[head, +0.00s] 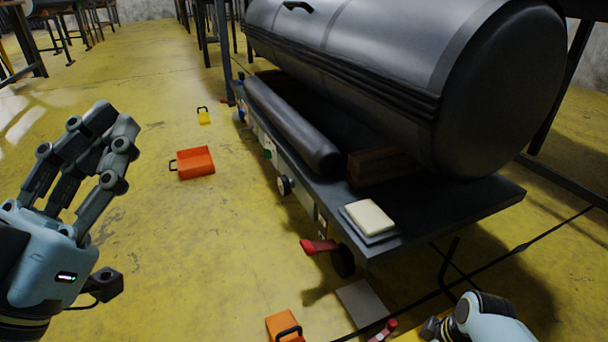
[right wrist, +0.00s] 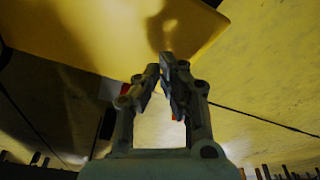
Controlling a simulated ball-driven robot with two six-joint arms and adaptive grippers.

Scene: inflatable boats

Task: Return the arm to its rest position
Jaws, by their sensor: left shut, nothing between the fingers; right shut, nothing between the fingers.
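My left gripper (head: 113,122) is raised at the left of the head view, over the yellow floor. Its fingers are together and hold nothing. My right gripper (head: 437,328) shows only in part at the bottom right edge of the head view, low beside the bench. In the right wrist view my right gripper (right wrist: 165,75) has its fingertips close together with nothing between them. A large yellow surface (right wrist: 100,30) fills the top of that view beyond the fingers.
A dark bench (head: 450,218) bears a large grey cylinder (head: 360,50), a thinner grey roll (head: 290,120) and a cream block (head: 369,217). An orange box (head: 193,163), a small yellow box (head: 203,116) and another orange box (head: 283,326) are on the floor.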

